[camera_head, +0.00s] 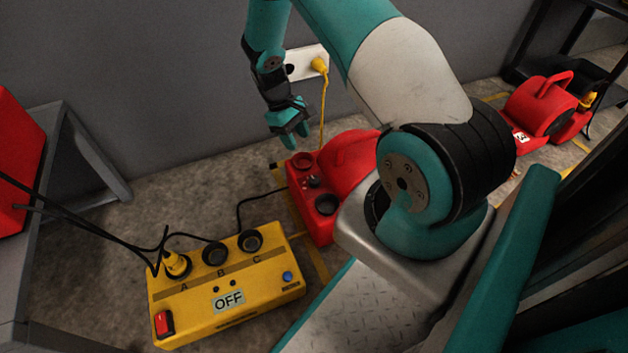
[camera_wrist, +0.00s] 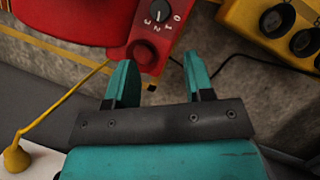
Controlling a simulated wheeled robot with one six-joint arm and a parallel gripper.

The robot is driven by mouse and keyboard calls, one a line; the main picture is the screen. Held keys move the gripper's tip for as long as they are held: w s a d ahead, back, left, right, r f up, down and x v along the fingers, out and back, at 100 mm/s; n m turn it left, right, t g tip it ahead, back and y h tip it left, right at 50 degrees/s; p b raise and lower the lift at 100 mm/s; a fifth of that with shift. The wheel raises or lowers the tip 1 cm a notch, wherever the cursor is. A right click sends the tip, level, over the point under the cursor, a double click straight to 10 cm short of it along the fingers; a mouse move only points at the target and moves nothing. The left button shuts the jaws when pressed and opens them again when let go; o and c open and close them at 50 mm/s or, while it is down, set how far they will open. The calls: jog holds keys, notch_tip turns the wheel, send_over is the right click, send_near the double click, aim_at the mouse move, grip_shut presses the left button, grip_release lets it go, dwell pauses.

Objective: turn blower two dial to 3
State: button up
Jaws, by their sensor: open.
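A red blower (camera_head: 345,160) sits on the floor in the middle of the head view, partly behind my arm. Its end panel carries a small dark dial (camera_head: 313,182) between two round fittings. In the wrist view the dial (camera_wrist: 158,12) is at the top edge, with marks 0 to 3 around it; its pointer setting is too small to tell. My gripper (camera_head: 292,136) is open and empty, above and apart from the panel. I cannot read a number on this blower.
A yellow power box (camera_head: 228,285) marked OFF, with sockets A, B and C, stands in front left; a plug sits in A. A wall outlet (camera_head: 305,62) has a yellow plug and cord. Another red blower (camera_head: 542,105) stands at right, near a dark shelf.

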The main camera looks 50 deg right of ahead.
aim_at(314, 180)
jog(key=b+x, duration=0.6)
jog(key=x, duration=0.8)
jog(key=shift+f+b, duration=0.3)
jog(key=shift+b, duration=0.05)
jog(key=c, duration=0.6)
